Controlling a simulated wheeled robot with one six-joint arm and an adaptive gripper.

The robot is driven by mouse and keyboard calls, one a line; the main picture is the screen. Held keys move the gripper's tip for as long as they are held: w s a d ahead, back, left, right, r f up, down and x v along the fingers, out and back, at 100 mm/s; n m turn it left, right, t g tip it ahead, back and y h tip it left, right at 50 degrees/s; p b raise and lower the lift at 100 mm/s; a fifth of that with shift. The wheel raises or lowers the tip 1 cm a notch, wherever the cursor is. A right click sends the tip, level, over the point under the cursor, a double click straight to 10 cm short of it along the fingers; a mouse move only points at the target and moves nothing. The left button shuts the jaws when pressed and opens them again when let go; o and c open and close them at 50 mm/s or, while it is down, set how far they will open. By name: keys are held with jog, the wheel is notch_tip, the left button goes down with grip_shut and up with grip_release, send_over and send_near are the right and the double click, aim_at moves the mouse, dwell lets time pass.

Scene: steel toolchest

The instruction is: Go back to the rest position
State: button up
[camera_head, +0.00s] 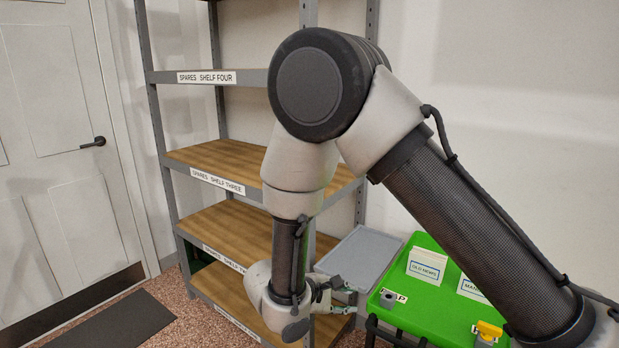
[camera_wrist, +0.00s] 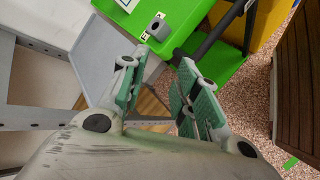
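My gripper (camera_head: 344,296) hangs low at the end of my bent arm, in front of the grey shelf rack and left of the green worktop (camera_head: 415,312). In the wrist view, my gripper (camera_wrist: 163,62) has its two green-padded fingers apart, with nothing between them. A small grey part (camera_head: 388,297) sits on the near left corner of the green top, just right of the gripper. It also shows in the wrist view (camera_wrist: 160,28), beyond the fingertips and apart from them.
A grey tray (camera_head: 358,258) lies behind the gripper, beside the green top. The rack (camera_head: 157,130) has wooden shelves that look empty. Label cards (camera_head: 427,266) and a yellow item (camera_head: 488,330) are on the green top. A door (camera_head: 60,150) and a dark mat (camera_head: 110,325) are at left.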

jog(key=s+d+r+m+g+y, duration=0.1)
jog(key=s+d+r+m+y, duration=0.3)
jog(key=d+r, duration=1)
jog(key=s+d+r+m+y, duration=0.4)
jog(key=s+d+r+m, duration=0.6)
jog(key=s+d+r, duration=0.3)
notch_tip(320, 180, up, 2)
jog(key=shift+s+d+r+g+y, duration=0.1)
jog(key=shift+s+d+g+y, duration=0.3)
jog(key=shift+d, duration=0.25)
jog(key=shift+w, duration=0.1)
